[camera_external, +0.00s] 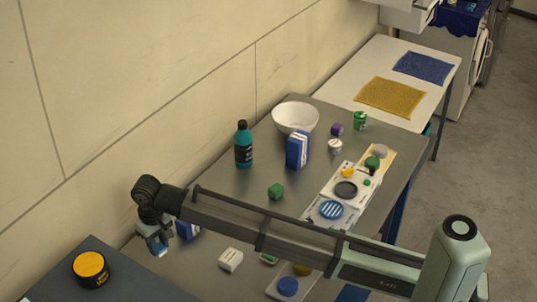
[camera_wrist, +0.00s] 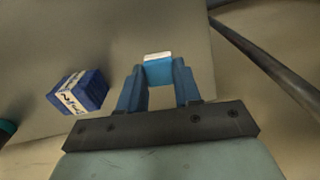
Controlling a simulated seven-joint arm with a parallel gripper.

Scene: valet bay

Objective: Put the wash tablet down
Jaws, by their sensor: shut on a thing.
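My gripper (camera_external: 157,244) is at the lower left of the external view, pointing down near the near left end of the grey table (camera_external: 222,190). In the wrist view its fingers (camera_wrist: 159,84) are shut on the wash tablet (camera_wrist: 158,70), a small blue block with a white face. The tablet also shows as a small pale blue piece (camera_external: 162,253) at the fingertips in the external view. I cannot tell how high it is above the surface.
A blue and white box (camera_wrist: 79,92) stands beside my gripper, partly hidden by my arm outside. A white block (camera_external: 231,259), a green block (camera_external: 276,191) and a teal bottle (camera_external: 243,147) are on the table. A yellow-lidded tin (camera_external: 90,268) sits on a dark surface at left.

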